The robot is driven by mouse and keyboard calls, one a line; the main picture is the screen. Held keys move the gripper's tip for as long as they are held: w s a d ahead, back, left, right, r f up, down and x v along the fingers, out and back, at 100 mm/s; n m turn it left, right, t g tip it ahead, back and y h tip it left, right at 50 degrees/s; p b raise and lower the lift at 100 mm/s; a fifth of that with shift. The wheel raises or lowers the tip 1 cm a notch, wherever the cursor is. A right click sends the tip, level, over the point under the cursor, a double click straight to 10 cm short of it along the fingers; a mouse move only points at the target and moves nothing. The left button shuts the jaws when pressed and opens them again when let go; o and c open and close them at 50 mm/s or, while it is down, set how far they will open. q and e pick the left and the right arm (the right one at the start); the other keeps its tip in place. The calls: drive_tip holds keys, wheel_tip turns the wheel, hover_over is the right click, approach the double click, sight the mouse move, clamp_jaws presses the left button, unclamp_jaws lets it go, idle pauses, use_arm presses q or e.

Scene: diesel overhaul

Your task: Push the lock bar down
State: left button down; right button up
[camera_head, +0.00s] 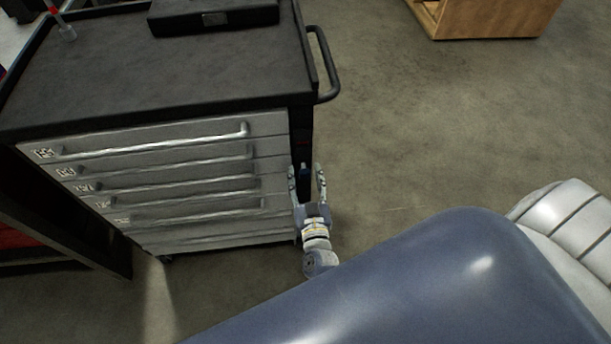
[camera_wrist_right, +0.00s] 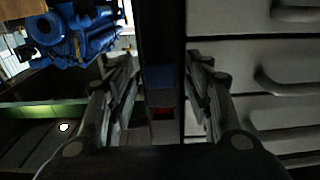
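The tool cabinet (camera_head: 200,192) has a dark vertical strip at its front right corner, apparently the lock bar. A small blue part (camera_head: 304,173) and a dim red mark (camera_head: 302,142) show on the strip, the red one higher. My right gripper (camera_head: 306,170) is open at this corner, with the blue part between its fingers. In the right wrist view the blue part (camera_wrist_right: 160,77) and the red mark (camera_wrist_right: 162,112) lie between the spread fingers. I cannot tell whether a finger touches the strip. My left gripper is not in view.
The drawer fronts with long handles (camera_head: 155,145) are left of my right gripper. A black side handle (camera_head: 328,65) sticks out above it. A wooden crate (camera_head: 490,18) stands at the back. The floor right of the cabinet is clear. The right wrist view shows a blue engine (camera_wrist_right: 68,35).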

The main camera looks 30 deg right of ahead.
drive_tip(key=shift+r, duration=0.1)
drive_tip(key=v, duration=1.2)
drive_tip(key=shift+a, duration=0.1)
drive_tip(key=s+a+f+n+g+y, duration=0.2)
drive_tip(key=s+f+g, duration=0.1)
drive_tip(key=f, duration=0.5)
drive_tip(key=s+a+f+n+g+y, duration=0.1)
drive_tip(key=s+f+n+g+y, duration=0.15)
drive_tip(key=f, duration=0.65)
drive_tip(key=s+a+f+n+g+y, duration=0.1)
drive_tip(key=s+a+f+g+y, duration=0.2)
drive_tip(key=f, duration=0.5)
drive_tip(key=s+d+f+g+h, duration=0.1)
drive_tip(key=s+d+f+g, duration=0.3)
drive_tip(key=s, duration=0.6)
drive_tip(key=s+d+f+g+h, duration=0.1)
drive_tip(key=s+d+f+g, duration=0.2)
drive_tip(key=s+d+f, duration=0.4)
drive_tip(key=s+f, duration=0.1)
drive_tip(key=s, duration=0.2)
drive_tip(key=shift+s+d+g, duration=0.25)
drive_tip(key=shift+g, duration=0.1)
drive_tip(key=shift+n, duration=0.25)
